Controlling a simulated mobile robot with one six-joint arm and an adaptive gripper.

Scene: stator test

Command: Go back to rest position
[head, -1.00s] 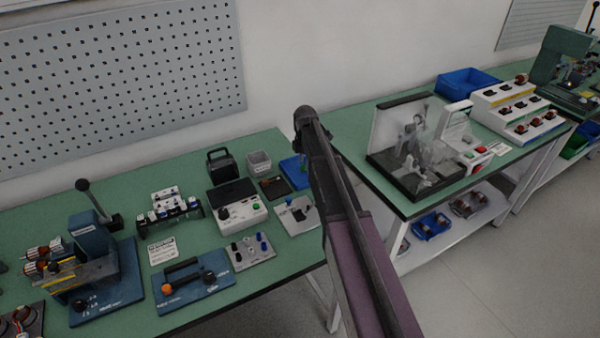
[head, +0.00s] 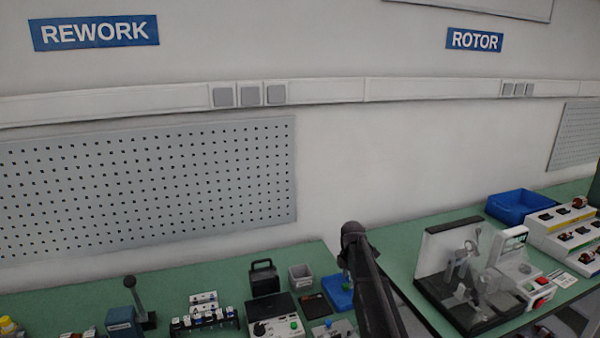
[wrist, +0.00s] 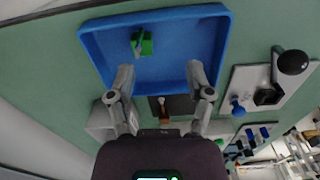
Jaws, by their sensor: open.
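My gripper (wrist: 160,82) is open in the wrist view, its two fingers apart above a blue tray (wrist: 217,40). Nothing is between the fingertips. A small green part (wrist: 146,46) lies in the tray, apart from the fingers. In the head view my arm rises at the lower middle, and the blue tray (head: 338,297) shows just left of it, partly hidden. The gripper fingers cannot be made out in the head view.
Left of my arm, the green bench holds a black-and-white test box (head: 277,318), a grey bin (head: 301,276) and a lever press (head: 125,322). To the right stands a clear-covered fixture (head: 475,275) and a blue bin (head: 520,205).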

